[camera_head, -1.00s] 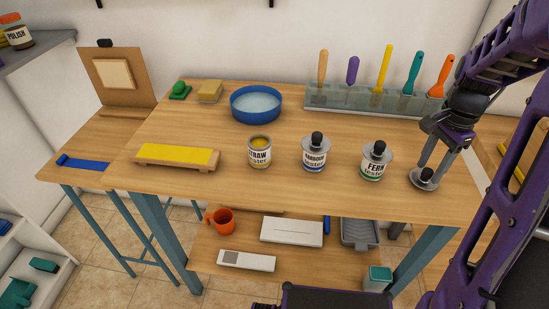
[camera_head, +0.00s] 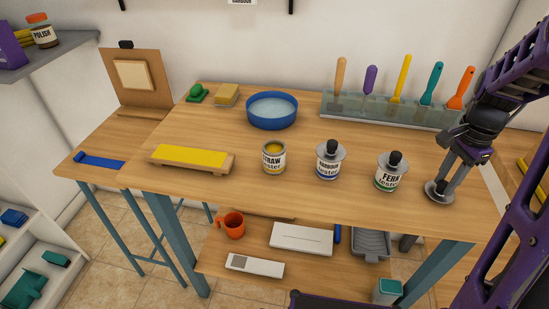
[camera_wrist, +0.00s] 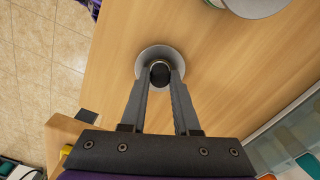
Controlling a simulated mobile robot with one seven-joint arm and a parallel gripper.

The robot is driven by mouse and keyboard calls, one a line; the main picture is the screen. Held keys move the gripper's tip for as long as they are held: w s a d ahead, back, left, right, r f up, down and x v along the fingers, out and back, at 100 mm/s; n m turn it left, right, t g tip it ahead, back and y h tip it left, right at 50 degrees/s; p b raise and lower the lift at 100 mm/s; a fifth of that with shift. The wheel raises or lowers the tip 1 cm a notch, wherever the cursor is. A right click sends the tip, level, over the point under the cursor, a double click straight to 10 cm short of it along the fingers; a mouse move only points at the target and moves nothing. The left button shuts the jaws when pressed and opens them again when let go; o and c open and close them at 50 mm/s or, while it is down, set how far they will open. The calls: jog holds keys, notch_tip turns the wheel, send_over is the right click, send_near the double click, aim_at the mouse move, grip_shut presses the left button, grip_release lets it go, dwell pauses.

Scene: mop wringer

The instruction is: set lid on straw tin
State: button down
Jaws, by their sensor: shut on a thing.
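The straw tin (camera_head: 273,158) stands upright and open on the table, with yellow showing inside. My gripper (camera_head: 441,188) is at the right end of the table, pointing down. It is shut on the black knob of a grey round lid (camera_head: 432,193). The lid also shows in the wrist view (camera_wrist: 147,58), with the fingers (camera_wrist: 160,74) on both sides of its knob. The lid is at or just above the table top; I cannot tell if it touches. The lid is well to the right of the straw tin.
Two lidded tins, harbour (camera_head: 328,162) and fern (camera_head: 389,173), stand between the straw tin and my gripper. A blue bowl (camera_head: 271,119) and a rack of tools (camera_head: 390,110) stand behind.

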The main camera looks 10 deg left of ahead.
jog(key=shift+r, duration=0.1)
dwell(0.3)
jog(key=shift+r+p, duration=2.1)
jog(key=shift+r, duration=0.35)
jog(key=c, duration=1.4)
grip_release()
grip_shut()
